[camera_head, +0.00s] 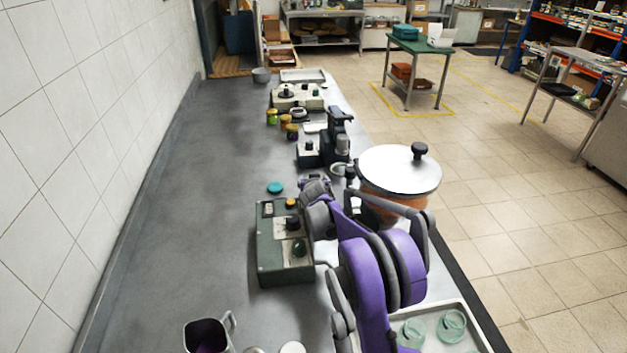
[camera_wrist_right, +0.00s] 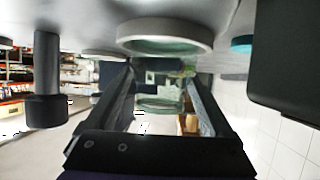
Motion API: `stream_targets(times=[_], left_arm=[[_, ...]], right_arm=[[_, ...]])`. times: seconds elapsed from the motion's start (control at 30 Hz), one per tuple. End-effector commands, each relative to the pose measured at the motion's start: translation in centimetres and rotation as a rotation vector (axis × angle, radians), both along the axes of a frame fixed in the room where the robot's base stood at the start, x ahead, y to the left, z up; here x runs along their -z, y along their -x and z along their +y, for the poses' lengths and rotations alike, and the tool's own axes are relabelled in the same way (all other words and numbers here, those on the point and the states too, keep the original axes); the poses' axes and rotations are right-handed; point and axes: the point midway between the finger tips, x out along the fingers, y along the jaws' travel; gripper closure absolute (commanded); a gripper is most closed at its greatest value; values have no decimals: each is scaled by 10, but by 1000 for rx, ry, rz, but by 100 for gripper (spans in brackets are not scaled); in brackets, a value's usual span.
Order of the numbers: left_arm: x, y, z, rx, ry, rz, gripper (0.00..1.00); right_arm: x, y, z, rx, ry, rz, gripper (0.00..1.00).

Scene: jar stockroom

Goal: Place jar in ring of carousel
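A clear greenish glass jar (camera_wrist_right: 160,104) shows between the two fingers of my right gripper (camera_wrist_right: 160,78) in the right wrist view, which is upside down. The gripper looks shut on it. A pale round ring (camera_wrist_right: 165,37) lies at the jar's lower end; I cannot tell whether the jar is inside it or just above it. A black-knobbed post (camera_wrist_right: 45,85) stands beside the ring. In the head view my purple right arm reaches over the counter and largely hides the jar and fingers. My left gripper is not in view.
A green control box (camera_head: 285,240) stands left of my arm, with a teal lid (camera_head: 275,187) beyond it. A steel-lidded pot (camera_head: 398,168) is close on the right. A tray (camera_head: 470,318) holds glass jars (camera_head: 452,325). The counter's left side is mostly clear.

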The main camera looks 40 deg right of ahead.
Motion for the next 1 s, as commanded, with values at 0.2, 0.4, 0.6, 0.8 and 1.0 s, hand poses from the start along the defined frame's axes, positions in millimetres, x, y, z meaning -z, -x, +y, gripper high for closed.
stream_targets(times=[0.2, 0.4, 0.6, 0.8, 1.0], left_arm=[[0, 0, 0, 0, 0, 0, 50], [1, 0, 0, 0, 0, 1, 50], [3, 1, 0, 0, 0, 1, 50], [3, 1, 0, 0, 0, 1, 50], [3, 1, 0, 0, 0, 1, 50]], right_arm=[[-1, 0, 0, 0, 0, 0, 14], [-8, 12, 9, 0, 0, 0, 14], [-24, 40, 29, 0, 1, 1, 14], [-40, 68, 49, 0, 1, 0, 14], [-50, 84, 60, 1, 0, 0, 14]])
